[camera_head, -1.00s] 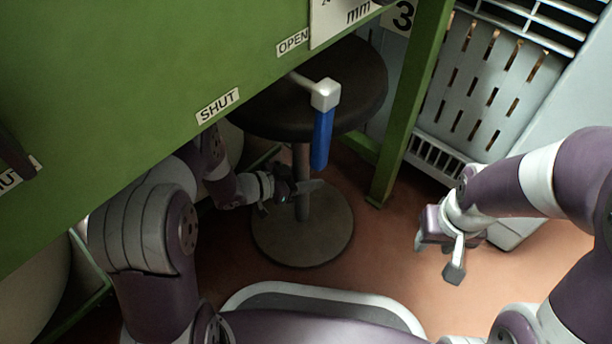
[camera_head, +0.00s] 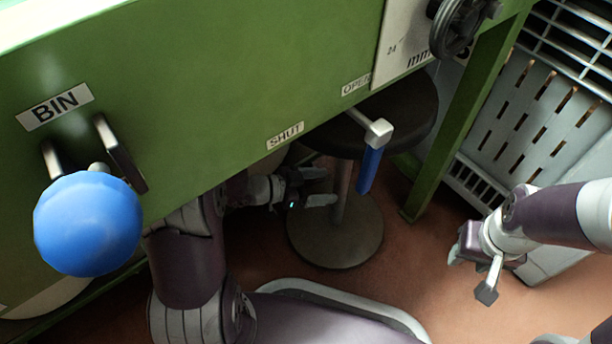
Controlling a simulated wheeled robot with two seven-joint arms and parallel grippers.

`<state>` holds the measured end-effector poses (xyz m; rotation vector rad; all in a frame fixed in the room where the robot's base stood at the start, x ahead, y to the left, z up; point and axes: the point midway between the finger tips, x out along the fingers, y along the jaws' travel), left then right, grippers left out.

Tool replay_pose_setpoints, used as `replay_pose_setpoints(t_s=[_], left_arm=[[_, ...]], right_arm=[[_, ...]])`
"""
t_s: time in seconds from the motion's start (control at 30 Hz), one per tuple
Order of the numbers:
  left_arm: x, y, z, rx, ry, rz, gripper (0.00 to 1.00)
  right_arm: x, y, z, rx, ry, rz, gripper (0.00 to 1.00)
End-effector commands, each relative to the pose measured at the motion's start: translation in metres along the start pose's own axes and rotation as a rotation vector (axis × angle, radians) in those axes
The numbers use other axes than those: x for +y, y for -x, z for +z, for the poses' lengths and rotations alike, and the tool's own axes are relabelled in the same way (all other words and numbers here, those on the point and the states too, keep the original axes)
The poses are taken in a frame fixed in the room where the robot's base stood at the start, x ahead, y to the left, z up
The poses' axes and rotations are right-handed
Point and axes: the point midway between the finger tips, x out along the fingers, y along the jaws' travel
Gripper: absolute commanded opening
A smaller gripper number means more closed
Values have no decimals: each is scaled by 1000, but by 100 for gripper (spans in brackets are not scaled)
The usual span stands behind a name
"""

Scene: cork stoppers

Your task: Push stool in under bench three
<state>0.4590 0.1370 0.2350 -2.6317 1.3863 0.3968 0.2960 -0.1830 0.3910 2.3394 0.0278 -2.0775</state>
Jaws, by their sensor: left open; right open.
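The stool has a dark round seat (camera_head: 408,112), a thin post (camera_head: 342,188) and a round floor base (camera_head: 335,240). Its seat is partly under the green bench (camera_head: 230,90), whose front panel hides the seat's far left part. A number plate by the handwheel is mostly hidden, so I cannot read it now. My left gripper (camera_head: 322,187) is open below the seat, its fingers pointing right at the post. I cannot tell whether they touch it. My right gripper (camera_head: 470,274) is open and empty, over the floor to the right of the stool.
A blue-handled lever (camera_head: 369,168) hangs in front of the seat. A blue knob (camera_head: 88,223) sticks out at the left, below the BIN label (camera_head: 55,107). A green bench leg (camera_head: 468,115) stands right of the stool. A grey slatted unit (camera_head: 520,115) is beyond it.

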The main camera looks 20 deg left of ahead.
Motion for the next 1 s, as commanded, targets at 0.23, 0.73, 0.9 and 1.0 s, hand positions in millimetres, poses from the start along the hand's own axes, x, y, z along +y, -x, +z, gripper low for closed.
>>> replay_pose_setpoints(t_s=[0.23, 0.73, 0.9, 1.0], left_arm=[[-1, 44, -3, 0, 1, -2, 74], [0, 52, 1, 0, 0, 0, 74], [0, 52, 1, 0, 0, 0, 74], [2, 47, 3, -11, -6, 15, 74]], right_arm=[[0, 30, -4, 0, 0, 0, 43], [0, 31, -4, 0, 0, 0, 43], [0, 31, -4, 0, 0, 0, 43], [0, 30, -4, 0, 0, 0, 43]])
